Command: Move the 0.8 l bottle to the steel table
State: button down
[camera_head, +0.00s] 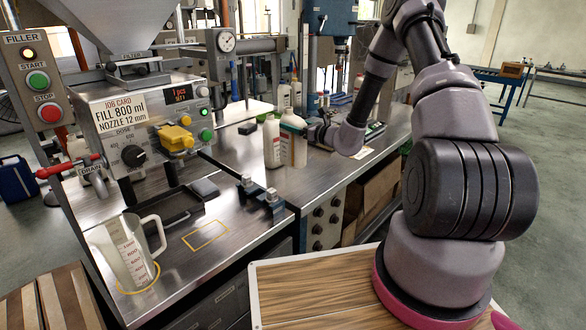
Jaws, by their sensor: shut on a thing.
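Several white bottles stand on the steel table. A slim bottle (271,141) with a reddish label is at the front. The label sizes are too small to read, so I cannot tell which is the 0.8 l one. The bottle looks upright.
The filler machine (147,130) stands left, with a measuring jug (127,252) on the steel table (225,222) below it. A blue clamp block (262,198) sits near the table's front edge. A yellow outlined spot (205,235) is bare. A wooden board (310,290) is in front.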

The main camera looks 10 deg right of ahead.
aim_at(293, 146)
jog(key=shift+f, duration=4.25)
grip_release()
jog(key=shift+f, duration=0.1)
